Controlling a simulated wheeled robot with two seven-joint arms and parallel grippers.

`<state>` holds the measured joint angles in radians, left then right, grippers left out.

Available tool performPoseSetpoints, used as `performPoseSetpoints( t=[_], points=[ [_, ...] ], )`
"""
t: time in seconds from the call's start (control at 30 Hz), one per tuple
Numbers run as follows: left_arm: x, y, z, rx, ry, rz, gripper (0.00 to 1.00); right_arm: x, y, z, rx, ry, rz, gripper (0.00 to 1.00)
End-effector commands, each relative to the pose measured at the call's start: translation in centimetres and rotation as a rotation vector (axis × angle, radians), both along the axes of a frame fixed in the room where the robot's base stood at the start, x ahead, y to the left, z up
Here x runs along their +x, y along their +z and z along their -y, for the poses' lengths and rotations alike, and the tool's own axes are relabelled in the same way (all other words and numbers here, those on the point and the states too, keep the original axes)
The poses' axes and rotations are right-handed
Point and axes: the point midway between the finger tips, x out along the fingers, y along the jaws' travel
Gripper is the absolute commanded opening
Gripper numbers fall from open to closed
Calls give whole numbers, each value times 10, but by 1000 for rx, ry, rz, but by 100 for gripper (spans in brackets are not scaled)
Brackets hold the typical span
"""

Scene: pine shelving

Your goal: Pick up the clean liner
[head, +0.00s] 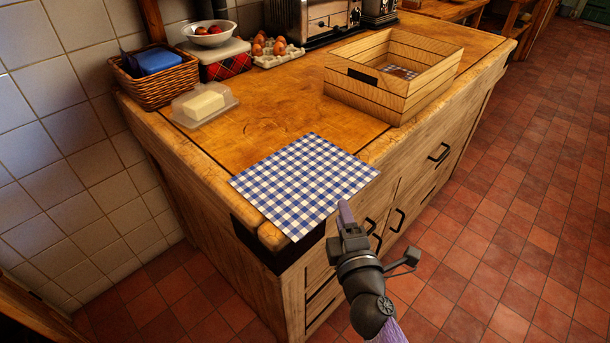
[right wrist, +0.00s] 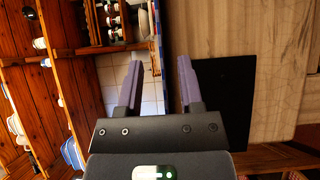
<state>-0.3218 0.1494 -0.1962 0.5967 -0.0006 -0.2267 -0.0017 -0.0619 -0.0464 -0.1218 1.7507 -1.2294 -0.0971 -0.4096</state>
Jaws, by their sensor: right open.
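A blue-and-white checked cloth liner (head: 305,184) lies flat on the near corner of the wooden counter, its near corner reaching over the counter's edge. My right gripper (head: 344,208) is just off the liner's near right side, beside the counter front, and is empty. In the right wrist view its two purple fingers (right wrist: 159,85) stand apart, and a thin blue checked strip, seemingly the liner's edge (right wrist: 154,45), shows between and beyond them. I cannot tell whether they touch it. Another checked cloth (head: 401,72) lies inside the wooden crate (head: 375,92). My left gripper is not in view.
On the counter (head: 250,135) stand a butter dish (head: 204,104), a wicker basket (head: 157,84), an egg carton (head: 277,52) and a toaster (head: 322,18). Drawer handles (head: 439,152) stick out of the counter front. The tiled floor on the right is clear.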

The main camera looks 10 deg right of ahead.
Motion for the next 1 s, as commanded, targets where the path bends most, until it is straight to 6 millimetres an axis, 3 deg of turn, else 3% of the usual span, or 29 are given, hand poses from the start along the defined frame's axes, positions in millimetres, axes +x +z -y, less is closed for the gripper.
performPoseSetpoints(
  t=[0.13, 0.4, 0.6, 0.63, 1.0],
  points=[
    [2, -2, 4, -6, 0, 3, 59, 26, -1, 1, 0, 0, 1, 47],
    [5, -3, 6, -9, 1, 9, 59, 31, -1, 1, 2, 0, -1, 45],
    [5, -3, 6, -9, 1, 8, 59, 31, -1, 1, 3, 0, -1, 3],
    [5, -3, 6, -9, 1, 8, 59, 31, -1, 1, 3, 0, -2, 0],
    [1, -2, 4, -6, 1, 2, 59, 30, -1, 1, 3, 1, -2, 0]
  ],
)
